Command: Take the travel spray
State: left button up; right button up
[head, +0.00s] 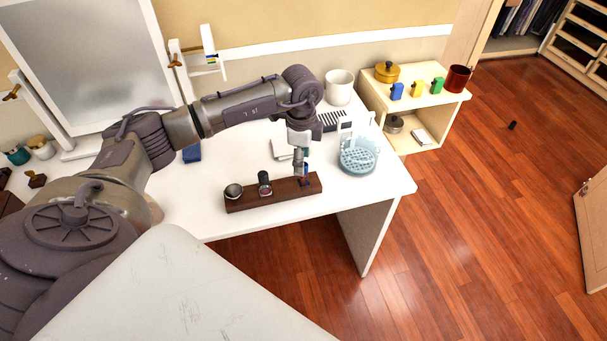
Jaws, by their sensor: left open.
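My left gripper (301,164) points down over the right end of a dark wooden holder (272,195) on the white table. It is open. A small dark blue and reddish item (305,179), possibly the travel spray, stands at that end of the holder, right at the fingertips. The fingers partly hide it, and I cannot tell whether they touch it. A dark item with a pinkish front (265,184) and a round silver-rimmed item (234,191) sit further left on the holder. My right gripper is not in view.
A blue perforated dish (358,156) stands close to the right of the gripper. A white cup (339,87) is behind, and a mirror (90,60) at the back left. A low shelf (425,95) with colourful items adjoins the table. The table's front right is clear.

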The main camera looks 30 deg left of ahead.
pick_arm(q)
jog(key=f, duration=0.2)
jog(key=f+p, duration=0.1)
jog(key=f, duration=0.2)
jog(key=shift+w+d+f, duration=0.2)
jog(key=shift+f, duration=0.1)
jog(key=shift+c, duration=0.2)
grip_shut()
